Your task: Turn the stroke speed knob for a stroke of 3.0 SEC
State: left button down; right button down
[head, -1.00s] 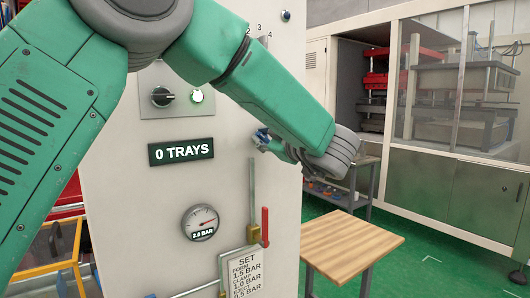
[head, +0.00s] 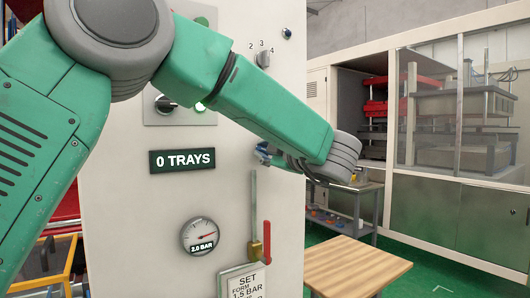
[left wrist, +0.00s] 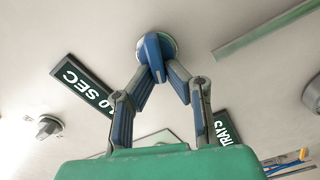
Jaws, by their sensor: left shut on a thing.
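The stroke speed knob (left wrist: 168,42), with a pale round base, shows at the top middle of the left wrist view. My right gripper is not in view.
The cabinet (head: 120,190) also bears a "0 TRAYS" display (head: 182,160), a black selector (head: 165,105), a numbered selector (head: 263,58), a 2.0 BAR gauge (head: 200,237) and a red lever (head: 266,240). A wooden table (head: 355,265) stands at the lower right.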

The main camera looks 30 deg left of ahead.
pick_arm(q)
jog(key=shift+f, duration=0.15)
jog(key=c, duration=1.6)
grip_release()
jog(key=shift+w, duration=0.1)
jog(key=shift+d, duration=0.15)
jog(key=v, duration=1.1)
jog(key=shift+d, duration=0.35)
jog(key=shift+a+f, duration=0.1)
jog(key=shift+f, duration=0.05)
